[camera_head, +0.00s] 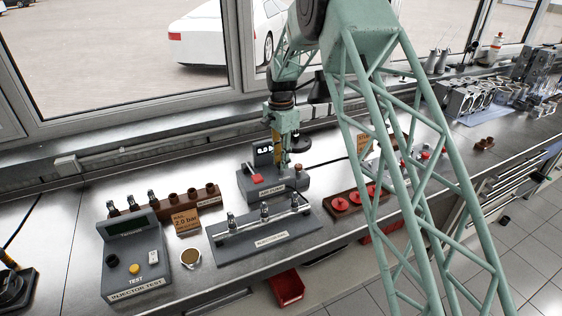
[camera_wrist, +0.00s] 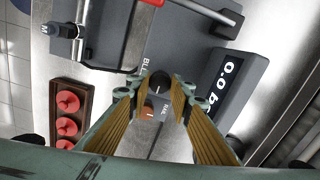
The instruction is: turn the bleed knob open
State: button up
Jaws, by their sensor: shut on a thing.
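The bleed knob (camera_wrist: 160,78) is a small dark round knob with a pale line on it, on the grey pump unit. In the wrist view it sits between the fingertips of my gripper (camera_wrist: 160,92), which is shut on it. The label beside it is partly covered by a finger. In the head view my gripper (camera_head: 283,158) reaches down onto the grey pump unit (camera_head: 290,183), and the knob is hidden there. The unit's display (camera_wrist: 232,82) reads 0.0.
A red lever (camera_head: 256,179) is on the pump unit's front left. An injector rail stand (camera_head: 262,246) lies in front, and the injector test box (camera_head: 135,262) stands at the left. A brown tray with red caps (camera_wrist: 68,116) is close by.

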jog(key=o, duration=0.9)
jog(key=shift+r, duration=0.1)
jog(key=shift+r, duration=5.95)
